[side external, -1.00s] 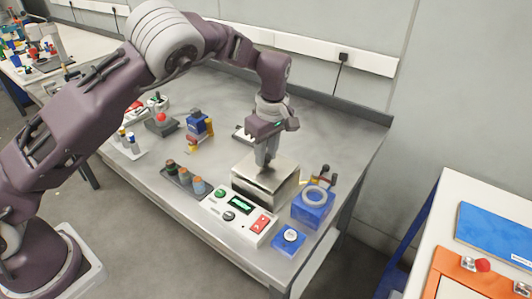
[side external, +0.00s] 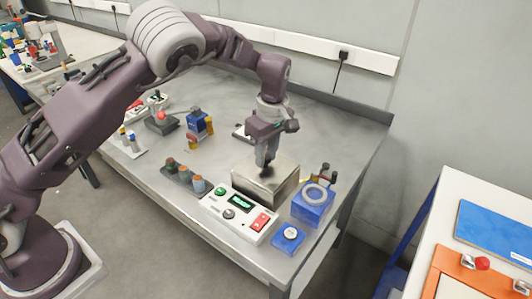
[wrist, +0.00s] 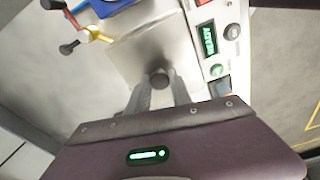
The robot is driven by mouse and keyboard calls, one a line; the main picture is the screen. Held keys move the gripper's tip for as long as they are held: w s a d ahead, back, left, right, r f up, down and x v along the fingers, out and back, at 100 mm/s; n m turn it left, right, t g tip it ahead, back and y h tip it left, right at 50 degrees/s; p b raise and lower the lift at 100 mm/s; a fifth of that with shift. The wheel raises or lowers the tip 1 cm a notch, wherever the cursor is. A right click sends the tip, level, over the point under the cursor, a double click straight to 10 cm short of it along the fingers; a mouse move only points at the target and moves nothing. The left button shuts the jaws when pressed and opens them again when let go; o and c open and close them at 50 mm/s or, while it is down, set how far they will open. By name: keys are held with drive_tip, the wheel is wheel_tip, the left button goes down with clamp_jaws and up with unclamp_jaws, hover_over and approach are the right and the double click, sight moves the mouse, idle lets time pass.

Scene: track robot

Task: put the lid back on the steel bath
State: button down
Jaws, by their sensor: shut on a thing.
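The steel bath (side external: 257,190) is a shiny metal box near the front right of the bench. Its flat steel lid (side external: 284,170) lies on or just above the bath's top; I cannot tell whether it is fully seated. In the wrist view the lid (wrist: 150,45) appears as a smooth metal plate with a dark round knob (wrist: 159,77). My gripper (side external: 265,168) points down over the lid, with its fingers shut on the knob. The bath's rim under the lid is hidden.
A white control box (side external: 240,213) with a green display stands right in front of the bath. A blue block with a ring (side external: 314,203) stands close on the right.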

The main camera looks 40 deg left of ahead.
idle(0.3)
drive_tip(key=c, duration=0.6)
unclamp_jaws()
drive_tip(key=shift+r, duration=3.5)
clamp_jaws()
drive_tip(key=shift+f, duration=0.3)
